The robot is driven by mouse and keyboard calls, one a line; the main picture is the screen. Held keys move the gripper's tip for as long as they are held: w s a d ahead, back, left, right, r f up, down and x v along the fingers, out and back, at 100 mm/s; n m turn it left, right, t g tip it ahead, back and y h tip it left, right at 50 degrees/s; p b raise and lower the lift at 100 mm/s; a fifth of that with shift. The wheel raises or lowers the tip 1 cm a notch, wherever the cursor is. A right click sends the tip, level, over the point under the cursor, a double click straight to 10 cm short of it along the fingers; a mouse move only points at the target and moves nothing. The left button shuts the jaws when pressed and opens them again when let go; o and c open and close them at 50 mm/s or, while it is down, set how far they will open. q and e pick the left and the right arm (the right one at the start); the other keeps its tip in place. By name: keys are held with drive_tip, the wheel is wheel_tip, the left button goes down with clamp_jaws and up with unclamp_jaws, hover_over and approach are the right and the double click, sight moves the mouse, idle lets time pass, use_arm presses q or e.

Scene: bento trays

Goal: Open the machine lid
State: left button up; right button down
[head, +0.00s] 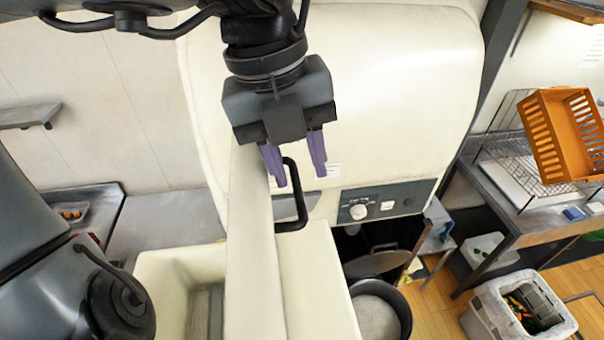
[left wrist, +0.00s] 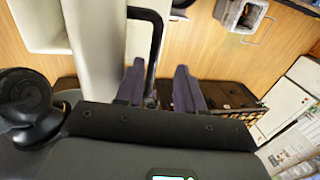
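The large cream machine (head: 400,80) has a rounded body and a dark control panel (head: 410,196) with a knob. A black, bent handle (head: 303,205) is fixed to a long cream part (head: 250,270) at its front; it also shows in the left wrist view (left wrist: 157,40). My left gripper (head: 297,178) has purple fingers, spread apart and pointing down at the handle's upper end. In the left wrist view the handle's bar runs between the two fingers (left wrist: 158,85), nearer the left one. Whether they touch it is unclear. My right gripper is not in view.
A cream basin (head: 155,268) stands at lower left. A pot (head: 390,290) sits below the panel. An orange crate (head: 545,165) is on a wire rack at right, and a grey bin (head: 485,325) stands on the wooden floor. A metal counter (head: 170,215) lies behind the basin.

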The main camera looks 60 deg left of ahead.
use_arm(q)
wheel_tip(320, 180, up, 7)
drive_tip(key=s+p, duration=0.1)
drive_tip(key=p, duration=0.1)
drive_tip(key=shift+s+a+r+p, duration=0.15)
drive_tip(key=shift+a+p, duration=0.05)
drive_tip(key=shift+p, duration=0.1)
